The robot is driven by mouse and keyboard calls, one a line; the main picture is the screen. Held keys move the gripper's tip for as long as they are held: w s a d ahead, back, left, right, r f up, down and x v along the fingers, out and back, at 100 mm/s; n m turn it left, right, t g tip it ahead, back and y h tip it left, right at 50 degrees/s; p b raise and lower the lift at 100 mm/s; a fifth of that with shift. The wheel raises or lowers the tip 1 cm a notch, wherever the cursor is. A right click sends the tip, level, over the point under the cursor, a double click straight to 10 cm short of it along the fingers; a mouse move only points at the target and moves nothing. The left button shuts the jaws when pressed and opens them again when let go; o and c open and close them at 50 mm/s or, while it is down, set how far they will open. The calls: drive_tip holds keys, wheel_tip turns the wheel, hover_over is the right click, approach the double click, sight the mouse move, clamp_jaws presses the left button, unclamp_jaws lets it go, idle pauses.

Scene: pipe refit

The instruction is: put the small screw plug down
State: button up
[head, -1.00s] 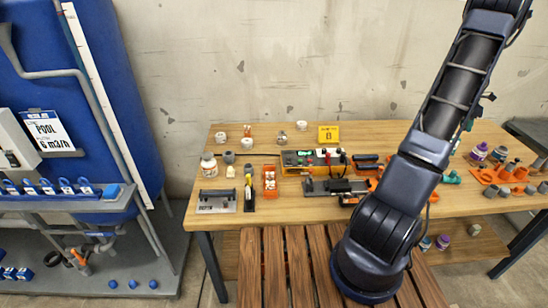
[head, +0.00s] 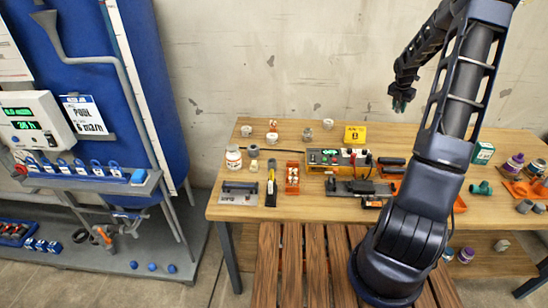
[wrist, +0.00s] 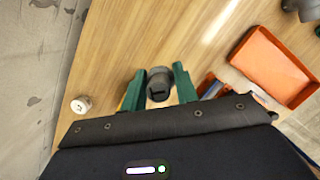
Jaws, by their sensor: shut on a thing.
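The small screw plug (wrist: 159,84) is dark grey and sits between the green fingers of my gripper (wrist: 158,86) in the wrist view. My gripper is shut on it and holds it above the wooden table (wrist: 190,35). In the head view my gripper (head: 401,103) is raised in front of the wall, above the back of the table. The plug cannot be made out there.
In the wrist view a white round fitting (wrist: 81,105) stands near the table edge at left, and an empty-looking orange tray (wrist: 275,65) lies at right. In the head view a yellow sign (head: 355,134) and several tools and fittings occupy the table. Some bare wood lies between them.

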drive_tip(key=w+a+n, duration=0.2)
drive_tip(key=a+n, duration=0.1)
drive_tip(key=a, duration=1.3)
drive_tip(key=n+t+y, duration=0.1)
drive_tip(key=n+y, duration=0.2)
drive_tip(key=n, duration=0.8)
hover_over(272, 155)
drive_tip(key=f, duration=1.8)
drive_tip(key=shift+s+d+f, duration=0.25)
drive_tip(key=shift+s+f, duration=0.15)
drive_tip(key=shift+f, duration=0.1)
drive_tip(key=o, duration=0.9)
drive_tip(key=shift+o, duration=0.2)
